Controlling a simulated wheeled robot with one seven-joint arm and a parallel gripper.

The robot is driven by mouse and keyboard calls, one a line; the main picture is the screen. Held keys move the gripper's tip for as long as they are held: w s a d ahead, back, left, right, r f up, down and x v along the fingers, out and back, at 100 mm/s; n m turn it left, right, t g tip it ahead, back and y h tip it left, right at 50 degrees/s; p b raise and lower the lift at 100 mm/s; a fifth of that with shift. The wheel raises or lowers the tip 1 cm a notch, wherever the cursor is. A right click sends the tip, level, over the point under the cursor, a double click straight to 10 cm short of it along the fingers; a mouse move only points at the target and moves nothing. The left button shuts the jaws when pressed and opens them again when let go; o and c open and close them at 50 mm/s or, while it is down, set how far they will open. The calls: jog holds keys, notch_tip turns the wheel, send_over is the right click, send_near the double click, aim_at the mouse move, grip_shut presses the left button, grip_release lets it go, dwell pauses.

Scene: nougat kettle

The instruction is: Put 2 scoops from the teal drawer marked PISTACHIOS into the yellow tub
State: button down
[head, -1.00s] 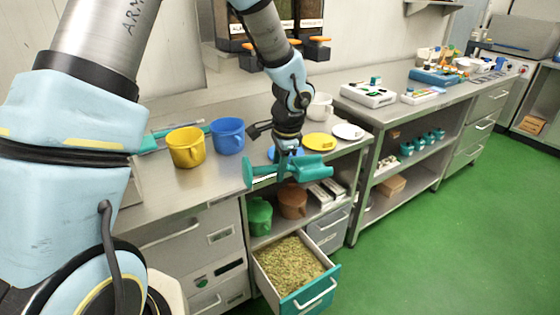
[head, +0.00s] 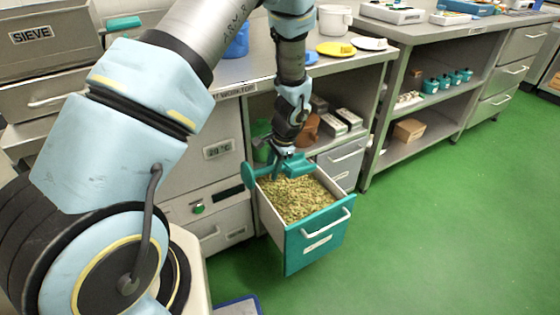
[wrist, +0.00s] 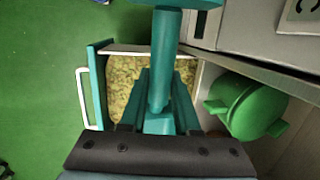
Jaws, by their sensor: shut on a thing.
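The teal drawer (head: 318,245) is pulled out, with a label plate and white handle on its front. It is filled with greenish-brown pistachios (head: 305,203). My gripper (head: 287,152) is shut on a teal scoop (head: 290,168) and holds it low over the back of the drawer. I cannot tell if the scoop touches the nuts or holds any. In the wrist view the scoop's handle (wrist: 162,65) stands before the drawer's nuts (wrist: 122,80). The yellow tub is not in the current views.
A blue tub (head: 238,42) stands on the counter, partly behind my arm. A yellow disc (head: 335,48) and a white mug (head: 334,20) are farther right. A green pot (wrist: 248,105) sits on the shelf beside the drawer. Green floor (head: 430,230) lies clear at right.

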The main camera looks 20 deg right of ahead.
jog(key=w+d+f+y+b, duration=0.1)
jog(key=d+f+b, duration=0.2)
jog(key=f+b, duration=0.5)
jog(key=w+d+f+y+b, duration=0.1)
jog(key=d+f+y+b, duration=0.1)
jog(key=f+b, duration=0.7)
jog(key=s+a+r+h+p, duration=0.1)
jog(key=a+r+h+p, duration=0.3)
jog(key=r+p, duration=0.7)
jog(key=shift+a+r+h+p, duration=0.15)
jog(key=shift+a+h+p, duration=0.1)
jog(key=shift+h+p, duration=0.4)
dwell(0.9)
jog(key=shift+s, duration=0.1)
dwell(1.0)
